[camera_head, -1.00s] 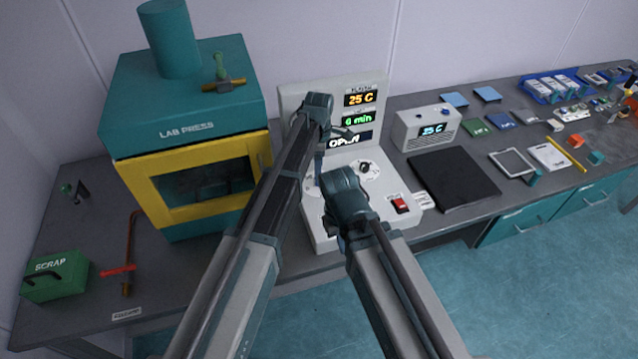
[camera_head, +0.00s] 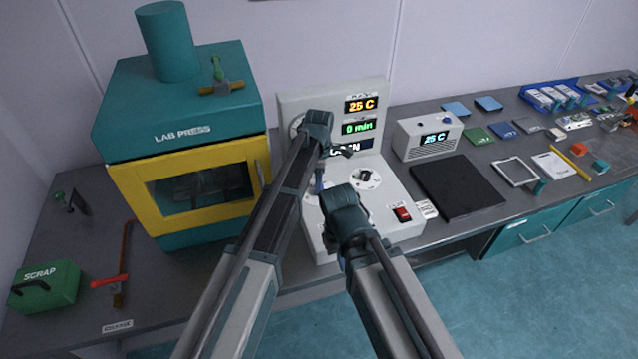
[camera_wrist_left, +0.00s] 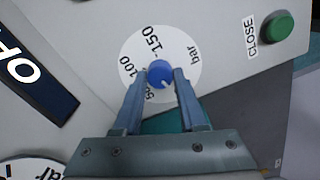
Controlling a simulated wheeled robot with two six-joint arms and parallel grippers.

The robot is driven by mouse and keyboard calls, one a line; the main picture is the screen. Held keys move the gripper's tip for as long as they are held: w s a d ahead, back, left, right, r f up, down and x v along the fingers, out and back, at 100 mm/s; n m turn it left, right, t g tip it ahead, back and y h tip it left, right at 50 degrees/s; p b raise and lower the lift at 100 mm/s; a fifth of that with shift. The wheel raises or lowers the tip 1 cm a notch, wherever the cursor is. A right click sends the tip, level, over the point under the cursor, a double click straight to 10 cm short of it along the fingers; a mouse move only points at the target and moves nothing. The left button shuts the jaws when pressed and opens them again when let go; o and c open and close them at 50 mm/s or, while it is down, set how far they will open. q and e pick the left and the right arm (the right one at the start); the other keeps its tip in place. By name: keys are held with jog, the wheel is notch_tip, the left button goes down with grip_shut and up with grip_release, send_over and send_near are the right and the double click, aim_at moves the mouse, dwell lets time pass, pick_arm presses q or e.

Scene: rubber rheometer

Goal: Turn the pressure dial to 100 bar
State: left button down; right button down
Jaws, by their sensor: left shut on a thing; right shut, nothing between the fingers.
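The pressure dial is a blue knob (camera_wrist_left: 160,73) on a round white scale (camera_wrist_left: 181,50) marked 50, 100, 150 and bar in the left wrist view. My left gripper (camera_wrist_left: 159,80) is shut on the knob, one finger on each side. A small pale mark shows at the knob's lower edge, away from the 100. In the head view my left gripper (camera_head: 321,178) is over the white control panel (camera_head: 398,190), and its arm hides most of the dial. My right gripper (camera_head: 334,240) is shut and empty, low over the panel's front; its fingertips are mostly hidden.
A green CLOSE button (camera_wrist_left: 277,27) sits near the dial. A black knob (camera_head: 366,175) and a red switch (camera_head: 402,214) are on the same panel. The lab press (camera_head: 185,135) stands left, and a black mat (camera_head: 456,186) lies right.

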pick_arm(q)
jog(key=shift+m, duration=0.4)
jog(key=m, duration=1.6)
jog(key=shift+m, duration=0.3)
jog(key=m, duration=1)
jog(key=shift+m, duration=0.4)
